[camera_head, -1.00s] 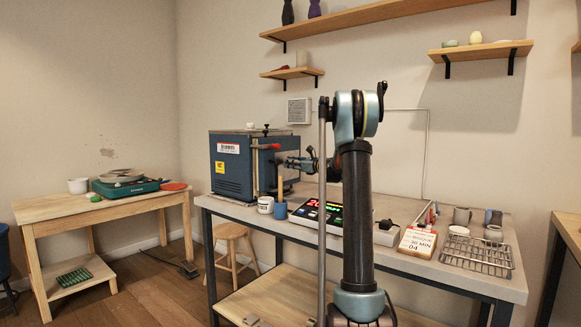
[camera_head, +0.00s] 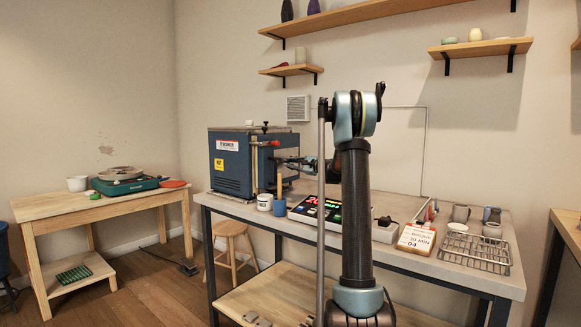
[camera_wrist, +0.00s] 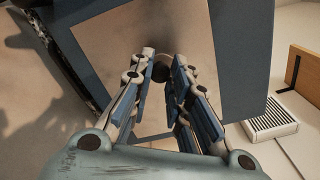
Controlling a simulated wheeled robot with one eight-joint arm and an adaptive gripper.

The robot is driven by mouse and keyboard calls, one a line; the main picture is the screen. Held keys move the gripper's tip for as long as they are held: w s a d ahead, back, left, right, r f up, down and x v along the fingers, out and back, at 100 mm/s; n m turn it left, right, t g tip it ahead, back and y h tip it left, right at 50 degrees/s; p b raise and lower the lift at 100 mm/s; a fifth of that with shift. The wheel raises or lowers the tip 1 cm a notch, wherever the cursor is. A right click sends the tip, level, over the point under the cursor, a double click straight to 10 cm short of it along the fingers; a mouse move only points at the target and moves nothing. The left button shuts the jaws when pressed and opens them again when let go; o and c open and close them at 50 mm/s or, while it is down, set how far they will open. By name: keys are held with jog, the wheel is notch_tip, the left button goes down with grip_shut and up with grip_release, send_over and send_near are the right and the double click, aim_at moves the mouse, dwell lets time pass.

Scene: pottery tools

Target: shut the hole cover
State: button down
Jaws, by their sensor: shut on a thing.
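The blue kiln (camera_head: 231,163) stands at the left end of the workbench. My gripper (camera_head: 284,162) is at its right side, partly hidden behind my own arm in the head view. In the wrist view my gripper (camera_wrist: 163,64) has its two fingers drawn in at a tan panel (camera_wrist: 112,45) with blue edges. A small dark round piece (camera_wrist: 160,72), which looks like the hole cover, sits between the fingertips, and they are shut on it. The fingers partly hide it, so I cannot tell whether the hole is covered.
A wall vent (camera_wrist: 271,120) shows right of the panel.

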jog(key=n, duration=0.6)
jog(key=shift+w+d+f, duration=0.35)
jog(key=shift+w, duration=0.05)
jog(key=shift+n, duration=0.3)
jog(key=c, duration=1.5)
grip_release()
jog(key=shift+d, duration=0.15)
jog(key=v, duration=1.1)
jog(key=shift+s+d, duration=0.2)
jog(key=shift+d, duration=0.05)
